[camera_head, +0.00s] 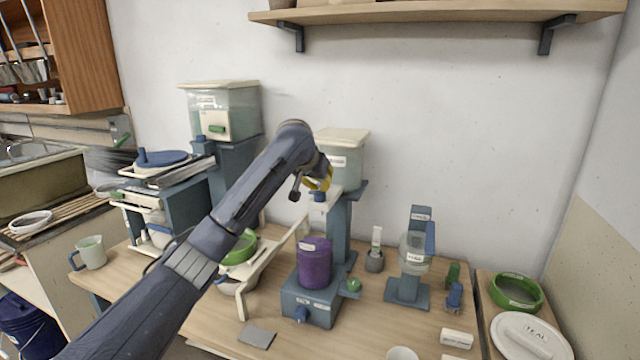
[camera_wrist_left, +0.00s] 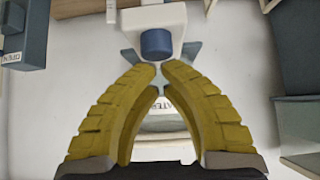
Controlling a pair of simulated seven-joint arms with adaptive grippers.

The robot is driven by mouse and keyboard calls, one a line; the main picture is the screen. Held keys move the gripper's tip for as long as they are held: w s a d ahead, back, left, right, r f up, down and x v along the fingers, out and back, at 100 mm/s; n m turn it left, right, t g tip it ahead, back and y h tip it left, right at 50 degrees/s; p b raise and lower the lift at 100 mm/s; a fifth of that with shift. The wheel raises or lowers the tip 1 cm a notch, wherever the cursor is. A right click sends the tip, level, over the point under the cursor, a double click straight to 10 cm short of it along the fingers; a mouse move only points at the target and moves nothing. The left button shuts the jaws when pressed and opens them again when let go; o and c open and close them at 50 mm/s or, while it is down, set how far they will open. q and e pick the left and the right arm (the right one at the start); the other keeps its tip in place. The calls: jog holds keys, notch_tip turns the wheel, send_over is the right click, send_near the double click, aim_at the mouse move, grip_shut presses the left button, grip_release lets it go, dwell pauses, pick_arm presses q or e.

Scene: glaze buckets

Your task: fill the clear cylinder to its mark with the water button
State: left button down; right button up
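My left gripper (camera_head: 318,181) is at the water dispenser, beside its tank (camera_head: 343,165). In the left wrist view its yellow fingertips (camera_wrist_left: 161,67) meet and hold nothing. A blue round button (camera_wrist_left: 156,43) on a white block sits just beyond the tips; I cannot tell if they touch it. Part of a label ending in "ATER" shows behind the fingers. A clear cylinder-like vessel (camera_head: 413,252) stands in a blue stand right of the dispenser; its mark and any water level are too small to read. A purple container (camera_head: 314,265) stands on the blue base below the dispenser. My right gripper is out of view.
A grey cup (camera_head: 375,262) with a slim upright piece stands between dispenser and stand. A second tank (camera_head: 222,112) stands behind my left arm. A shelf (camera_head: 430,14) hangs above.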

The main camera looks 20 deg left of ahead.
pick_arm(q)
jog(key=shift+f, duration=1.25)
jog(key=shift+s+f, duration=0.1)
jog(key=shift+f, duration=0.1)
dwell(6.5)
